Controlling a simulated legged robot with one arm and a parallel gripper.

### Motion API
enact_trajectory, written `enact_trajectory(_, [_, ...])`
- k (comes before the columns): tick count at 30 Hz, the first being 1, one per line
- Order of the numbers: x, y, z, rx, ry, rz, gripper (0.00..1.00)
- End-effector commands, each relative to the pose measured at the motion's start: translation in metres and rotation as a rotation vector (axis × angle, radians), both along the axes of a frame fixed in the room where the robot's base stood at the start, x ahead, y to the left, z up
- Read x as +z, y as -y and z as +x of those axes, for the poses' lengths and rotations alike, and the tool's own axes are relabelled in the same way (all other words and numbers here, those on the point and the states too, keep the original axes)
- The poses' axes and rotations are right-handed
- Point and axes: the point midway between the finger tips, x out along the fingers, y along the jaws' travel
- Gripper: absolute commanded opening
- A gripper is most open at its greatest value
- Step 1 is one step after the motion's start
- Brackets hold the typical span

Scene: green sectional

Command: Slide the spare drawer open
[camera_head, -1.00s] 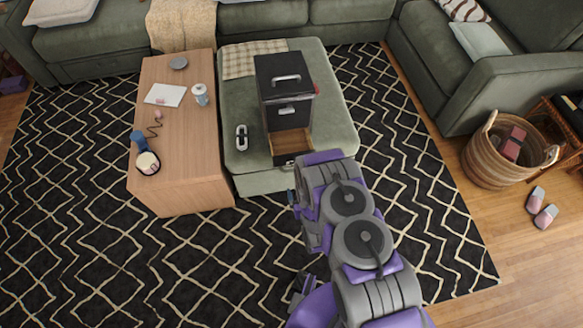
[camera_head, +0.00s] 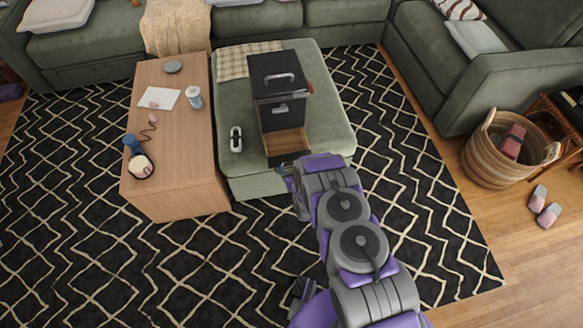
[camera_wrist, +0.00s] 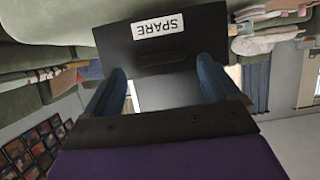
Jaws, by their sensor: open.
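A black drawer cabinet (camera_head: 277,75) stands on the green ottoman. Its lowest drawer (camera_head: 284,142) is pulled out, showing a bare wooden inside. In the wrist view a dark front panel (camera_wrist: 200,42) bears a white label (camera_wrist: 158,25) reading SPARE, upside down; it appears to be this drawer's front. My gripper (camera_wrist: 162,66) is open, with its two blue fingers apart and pointing at the panel below the label in the picture. In the head view my gripper (camera_head: 284,170) is at the drawer's near end, mostly hidden by my arm. I cannot tell whether it touches the drawer.
The ottoman (camera_head: 235,165) also carries a small black-and-white object (camera_head: 236,139) left of the cabinet. A wooden table (camera_head: 175,135) with a cup, phone and paper stands close on the left. A wicker basket (camera_head: 490,155) is at right. Patterned rug (camera_head: 420,190) lies clear in front.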

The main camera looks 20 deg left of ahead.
Motion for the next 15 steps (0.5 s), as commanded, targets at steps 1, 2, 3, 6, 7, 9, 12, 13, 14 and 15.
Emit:
enact_trajectory(1, [-0.002,-0.003,0.004,0.0,0.004,0.001,0.89])
enact_trajectory(2, [-0.003,-0.005,0.006,0.0,0.005,0.0,0.89])
enact_trajectory(3, [-0.005,-0.007,0.008,0.0,0.003,-0.002,0.89])
enact_trajectory(6, [-0.01,-0.012,0.01,0.0,-0.001,-0.011,0.89])
enact_trajectory(7, [-0.01,-0.013,0.011,0.001,-0.002,-0.012,0.89])
enact_trajectory(9, [-0.011,-0.015,0.011,0.001,-0.002,-0.014,0.89])
enact_trajectory(12, [-0.011,-0.016,0.012,0.001,-0.001,-0.014,0.89])
enact_trajectory(13, [-0.011,-0.015,0.012,0.001,-0.001,-0.013,0.89])
enact_trajectory(14, [-0.01,-0.014,0.012,0.001,-0.001,-0.013,0.89])
enact_trajectory(15, [-0.01,-0.014,0.012,0.001,-0.001,-0.012,0.89])
